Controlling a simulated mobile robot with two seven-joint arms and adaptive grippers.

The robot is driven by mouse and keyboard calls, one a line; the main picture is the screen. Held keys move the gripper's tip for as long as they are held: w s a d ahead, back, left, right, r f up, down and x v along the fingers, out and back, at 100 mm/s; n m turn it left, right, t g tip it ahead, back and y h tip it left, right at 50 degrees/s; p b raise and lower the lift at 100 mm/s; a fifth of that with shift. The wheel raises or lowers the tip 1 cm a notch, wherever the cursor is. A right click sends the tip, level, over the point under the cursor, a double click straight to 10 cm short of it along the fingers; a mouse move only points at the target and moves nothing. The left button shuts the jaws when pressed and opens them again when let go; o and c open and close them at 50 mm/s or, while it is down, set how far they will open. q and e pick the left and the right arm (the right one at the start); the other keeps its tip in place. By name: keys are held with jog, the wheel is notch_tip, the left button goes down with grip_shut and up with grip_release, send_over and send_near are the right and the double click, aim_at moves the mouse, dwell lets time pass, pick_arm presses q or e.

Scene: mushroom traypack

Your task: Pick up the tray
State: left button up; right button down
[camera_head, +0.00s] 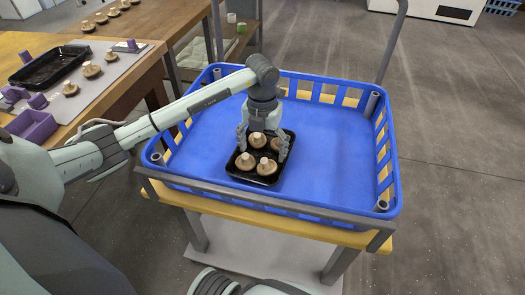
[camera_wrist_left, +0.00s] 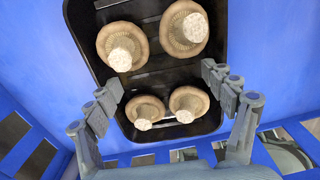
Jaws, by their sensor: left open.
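A black tray (camera_head: 233,176) with several brown mushrooms (camera_head: 266,166) lies on the floor of the blue crate, near its front left. In the left wrist view the tray (camera_wrist_left: 160,80) holds mushrooms (camera_wrist_left: 185,28) stems up. My left gripper (camera_head: 263,145) points down over the tray. Its open fingers (camera_wrist_left: 172,98) stand on either side of the tray's near part, overlapping its edges in the view. I cannot tell whether they touch the rim. My right gripper is not in view.
The blue crate (camera_head: 330,207) sits on a cart with a yellow shelf (camera_head: 300,228); its right side is empty. At left, a wooden table (camera_head: 180,18) and a cutting board hold another black tray (camera_head: 48,68), loose mushrooms (camera_head: 91,70) and a purple box (camera_head: 32,126).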

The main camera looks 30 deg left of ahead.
pick_arm(q)
jog(key=c, duration=0.9)
jog(key=shift+r, duration=0.1)
